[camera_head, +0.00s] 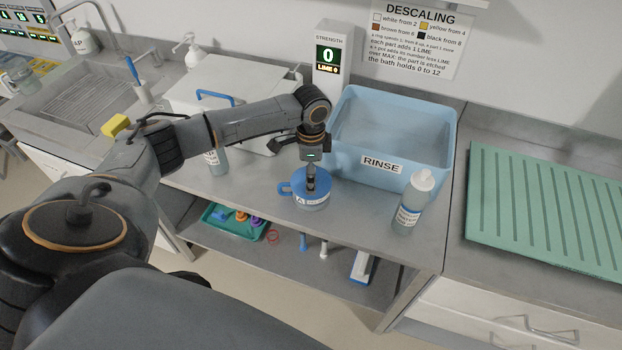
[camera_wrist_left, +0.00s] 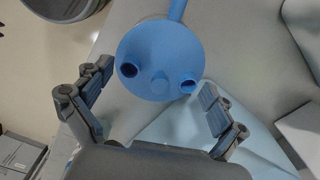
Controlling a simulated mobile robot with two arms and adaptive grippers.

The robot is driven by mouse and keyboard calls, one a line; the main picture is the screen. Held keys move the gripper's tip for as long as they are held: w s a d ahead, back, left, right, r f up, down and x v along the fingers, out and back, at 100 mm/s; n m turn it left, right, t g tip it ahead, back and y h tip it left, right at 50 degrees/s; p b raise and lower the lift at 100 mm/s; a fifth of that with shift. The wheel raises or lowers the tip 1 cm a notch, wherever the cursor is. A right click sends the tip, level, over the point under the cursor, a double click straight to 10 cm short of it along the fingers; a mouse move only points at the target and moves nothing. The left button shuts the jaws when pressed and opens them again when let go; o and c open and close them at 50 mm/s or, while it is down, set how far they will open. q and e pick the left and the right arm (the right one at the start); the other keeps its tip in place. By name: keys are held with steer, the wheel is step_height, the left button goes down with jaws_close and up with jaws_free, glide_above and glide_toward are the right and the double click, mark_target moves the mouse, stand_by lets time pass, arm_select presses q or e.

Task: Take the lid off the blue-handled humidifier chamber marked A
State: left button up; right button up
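The humidifier chamber (camera_head: 313,203) stands on the grey counter in front of the rinse basin. It has a blue side handle (camera_head: 284,188), a white label with an A, and a round blue lid (camera_head: 322,186) on top. My left gripper (camera_head: 311,178) is directly over the lid, pointing down. My right gripper is not in view.
The blue RINSE basin (camera_head: 440,150) is close behind the chamber. A white box (camera_head: 220,85) is behind my arm. A green ribbed mat (camera_head: 540,210) lies on the right counter.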

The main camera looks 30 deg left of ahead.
arm_select(q)
steer(key=shift+s, duration=0.1)
steer(key=c, duration=1)
